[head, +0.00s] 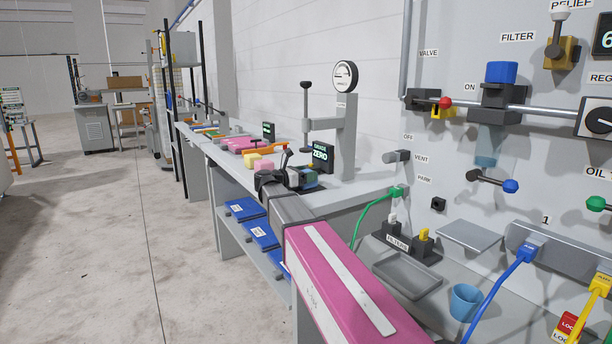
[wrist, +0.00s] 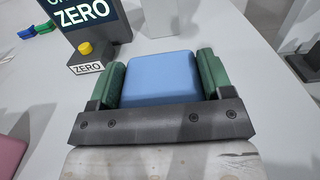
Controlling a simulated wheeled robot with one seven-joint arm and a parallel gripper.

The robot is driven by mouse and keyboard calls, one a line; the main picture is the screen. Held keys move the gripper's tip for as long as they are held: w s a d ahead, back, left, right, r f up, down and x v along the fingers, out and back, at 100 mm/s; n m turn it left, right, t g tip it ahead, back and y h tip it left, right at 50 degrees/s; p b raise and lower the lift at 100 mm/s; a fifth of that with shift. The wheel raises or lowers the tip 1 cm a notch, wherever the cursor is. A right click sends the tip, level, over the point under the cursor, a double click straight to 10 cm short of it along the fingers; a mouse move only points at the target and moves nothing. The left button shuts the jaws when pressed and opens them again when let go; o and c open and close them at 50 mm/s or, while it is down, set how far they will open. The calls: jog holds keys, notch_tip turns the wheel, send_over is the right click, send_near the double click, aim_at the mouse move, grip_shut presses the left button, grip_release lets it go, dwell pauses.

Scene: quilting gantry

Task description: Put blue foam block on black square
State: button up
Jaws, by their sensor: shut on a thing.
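The blue foam block (wrist: 160,78) sits between the green finger pads of my gripper (wrist: 162,85) in the wrist view. The pads touch its left and right sides. In the head view my gripper (head: 300,178) is over the far bench, near the gauge stand, and the block is mostly hidden by it. A dark piece (wrist: 305,63) shows at the right edge of the wrist view; I cannot tell whether it is the black square. No black square is clearly seen in the head view.
A ZERO display (head: 321,155) with a yellow button (wrist: 86,48) stands just beyond my gripper. The gauge stand (head: 345,125) rises to its right. Pink (head: 264,165) and yellow (head: 252,160) blocks lie to the left.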

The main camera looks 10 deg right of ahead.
jog(key=shift+f, duration=0.15)
jog(key=o, duration=0.9)
jog(key=shift+a, duration=0.1)
jog(key=v, duration=1.1)
jog(key=shift+s+a, duration=0.15)
jog(key=shift+a, duration=0.25)
